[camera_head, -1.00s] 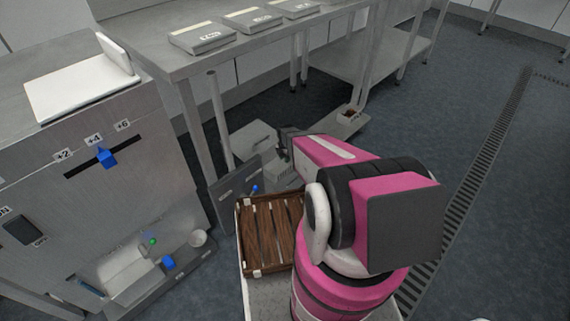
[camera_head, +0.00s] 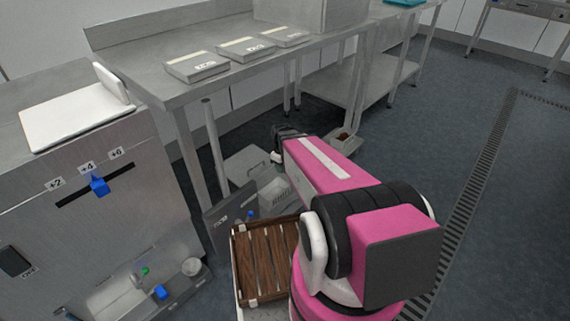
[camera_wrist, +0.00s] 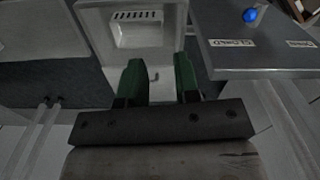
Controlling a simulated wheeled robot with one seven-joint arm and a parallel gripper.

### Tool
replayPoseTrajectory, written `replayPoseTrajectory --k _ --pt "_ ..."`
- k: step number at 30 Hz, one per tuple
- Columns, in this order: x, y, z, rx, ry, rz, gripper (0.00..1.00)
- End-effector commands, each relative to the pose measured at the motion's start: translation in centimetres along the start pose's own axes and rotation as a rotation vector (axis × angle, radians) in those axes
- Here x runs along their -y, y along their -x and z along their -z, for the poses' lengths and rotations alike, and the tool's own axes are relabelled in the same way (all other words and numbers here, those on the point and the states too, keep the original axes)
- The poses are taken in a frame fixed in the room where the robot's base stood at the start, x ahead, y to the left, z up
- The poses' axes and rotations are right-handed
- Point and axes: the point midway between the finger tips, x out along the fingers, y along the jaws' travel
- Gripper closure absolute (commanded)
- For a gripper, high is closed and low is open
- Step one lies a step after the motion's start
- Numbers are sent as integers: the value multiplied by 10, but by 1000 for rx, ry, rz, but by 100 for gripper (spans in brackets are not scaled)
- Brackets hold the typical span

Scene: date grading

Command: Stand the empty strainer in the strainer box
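My gripper (camera_wrist: 158,82) has two green fingers spread apart in the wrist view, with a clear gap and no held thing visible between them. In the head view my gripper (camera_head: 277,157) is low, over the grey units beside the table leg. A pale slotted piece (camera_wrist: 137,33), perhaps the strainer, sits in a light grey open housing (camera_wrist: 94,18) just beyond the fingers, apart from them. The slotted piece also shows in the head view (camera_head: 274,192). I cannot tell for sure which part is the strainer box.
A grey labelled panel (camera_wrist: 262,62) with a blue knob (camera_wrist: 249,15) is close on the right in the wrist view. A slatted wooden crate (camera_head: 264,262) stands near my base. A steel table (camera_head: 150,70) bears several grey boxes. Open floor (camera_head: 440,150) lies to the right.

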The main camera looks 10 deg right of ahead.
Motion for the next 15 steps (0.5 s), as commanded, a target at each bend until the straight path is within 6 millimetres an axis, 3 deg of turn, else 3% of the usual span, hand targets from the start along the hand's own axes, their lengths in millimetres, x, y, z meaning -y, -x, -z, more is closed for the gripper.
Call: replayPoseTrajectory --k 1,6,15 --pt "12 16 -12 -1 -83 -1 70" --pt "36 55 -34 -2 -388 -1 70" --pt "59 90 -56 -2 -712 -1 70"
